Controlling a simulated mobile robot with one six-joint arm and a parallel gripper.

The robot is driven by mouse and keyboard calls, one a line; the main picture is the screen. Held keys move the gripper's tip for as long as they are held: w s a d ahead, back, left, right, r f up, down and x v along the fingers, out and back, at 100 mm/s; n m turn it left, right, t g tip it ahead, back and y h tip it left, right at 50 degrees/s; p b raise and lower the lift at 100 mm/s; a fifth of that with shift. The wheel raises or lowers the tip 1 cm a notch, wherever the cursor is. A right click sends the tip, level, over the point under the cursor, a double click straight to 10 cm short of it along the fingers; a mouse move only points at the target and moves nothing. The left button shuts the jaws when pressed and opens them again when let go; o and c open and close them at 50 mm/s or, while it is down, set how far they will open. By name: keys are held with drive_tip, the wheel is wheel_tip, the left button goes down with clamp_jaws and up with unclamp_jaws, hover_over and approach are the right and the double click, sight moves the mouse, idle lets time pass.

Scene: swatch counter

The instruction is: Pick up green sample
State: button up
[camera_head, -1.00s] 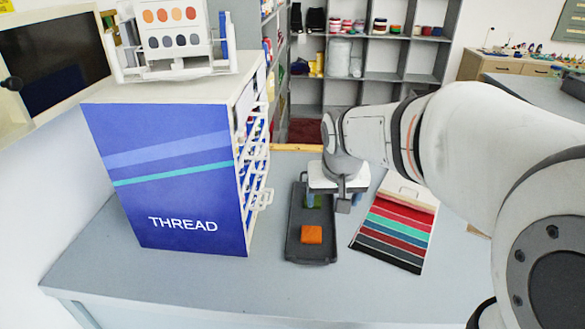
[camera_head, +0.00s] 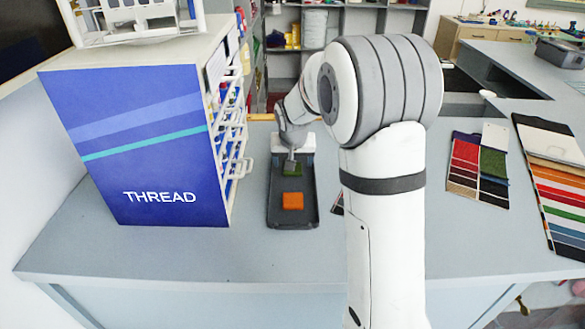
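The green sample (camera_head: 292,171) shows in the far half of a dark tray (camera_head: 292,223) on the counter. It is partly covered by my gripper (camera_head: 291,166), which comes down on it from above. The fingers look almost edge-on and small, so I cannot tell whether they are open or shut, or whether they touch the sample. An orange sample (camera_head: 293,201) lies in the near half of the same tray, apart from the green one.
A blue thread cabinet (camera_head: 140,150) with protruding drawer handles stands left of the tray. Swatch cards (camera_head: 479,170) and a larger swatch board (camera_head: 560,190) lie to the right. My arm hides the counter just right of the tray. The front counter is clear.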

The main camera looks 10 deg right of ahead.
sight(297, 172)
drive_tip(key=shift+x, duration=1.45)
drive_tip(key=shift+c, duration=0.2)
drive_tip(key=c, duration=1)
